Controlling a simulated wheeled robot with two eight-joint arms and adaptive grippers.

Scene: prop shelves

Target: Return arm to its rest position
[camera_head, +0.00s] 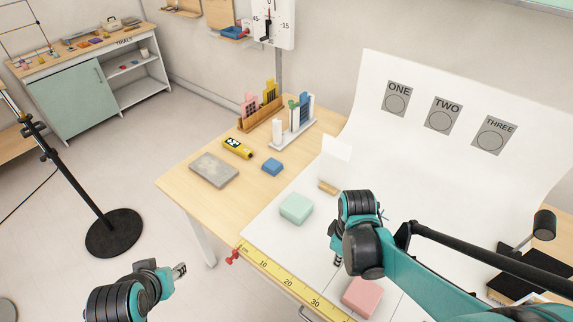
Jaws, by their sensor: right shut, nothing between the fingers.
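My right arm (425,280) comes in from the right in teal and black, reaching over the white sheet on the table. Its gripper (337,261) points down, mostly hidden behind the wrist, and is shut and empty. A mint block (296,208) lies to its left and a pink block (361,297) lies below it in the picture; neither is held. My left gripper (180,270) is low at the left, over the floor beside the table; its fingers are too small to read.
A yellow ruler (285,283) runs along the front. A black stand (114,232) stands on the floor at left. Open floor lies between.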

